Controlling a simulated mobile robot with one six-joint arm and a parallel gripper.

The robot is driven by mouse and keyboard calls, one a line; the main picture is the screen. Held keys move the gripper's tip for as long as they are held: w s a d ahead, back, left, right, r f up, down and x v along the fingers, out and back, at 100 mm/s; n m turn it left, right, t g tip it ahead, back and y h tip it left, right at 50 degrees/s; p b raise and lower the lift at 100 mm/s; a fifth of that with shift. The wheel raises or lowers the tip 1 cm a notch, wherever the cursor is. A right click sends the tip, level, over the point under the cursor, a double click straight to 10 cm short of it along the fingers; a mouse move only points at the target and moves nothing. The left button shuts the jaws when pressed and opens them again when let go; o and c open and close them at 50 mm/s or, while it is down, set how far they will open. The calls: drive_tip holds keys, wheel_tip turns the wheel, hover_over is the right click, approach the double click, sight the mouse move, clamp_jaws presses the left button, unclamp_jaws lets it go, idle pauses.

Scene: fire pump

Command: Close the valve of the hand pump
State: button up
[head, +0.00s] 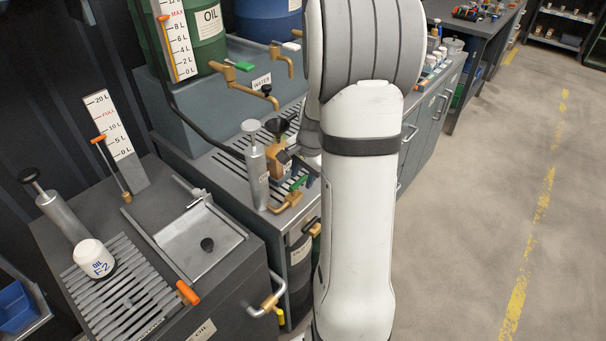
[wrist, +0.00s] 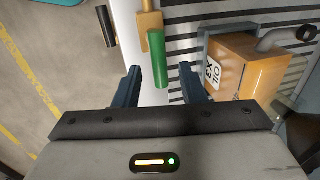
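The hand pump (head: 256,172) is a silver upright cylinder with a grey top on the slatted bench in the head view. A brass valve (head: 286,203) with a green handle (head: 299,183) is at its foot. In the wrist view the green handle (wrist: 159,62) lies lengthwise, with its near end around the gap between my fingertips. The brass part (wrist: 151,24) is beyond it. My gripper (wrist: 160,75) is open, with one dark finger on each side of the handle line and no visible grip on it. In the head view my arm partly hides the gripper.
An orange-brown oil canister (wrist: 238,72) stands close to the right finger; in the head view it has a black funnel (head: 276,127). Brass taps (head: 245,82) stick out above the bench. Another silver cylinder (head: 62,215) stands on the left bench. The floor at right is clear.

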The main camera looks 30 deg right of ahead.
wheel_tip(320, 180, up, 8)
drive_tip(key=s, duration=0.1)
drive_tip(key=shift+s+d+f, duration=0.2)
drive_tip(key=shift+d, duration=0.05)
idle(0.5)
drive_tip(key=s+a+r+n, duration=0.2)
drive_tip(key=s+a+n, duration=0.5)
drive_tip(key=s+a, duration=0.1)
drive_tip(key=s+a+r+n, duration=0.2)
drive_tip(key=s+a+n, duration=0.5)
drive_tip(key=a, duration=0.3)
drive_tip(key=shift+s+r+t+h, duration=0.4)
drive_tip(key=shift+s, duration=0.5)
drive_tip(key=shift+a, duration=0.1)
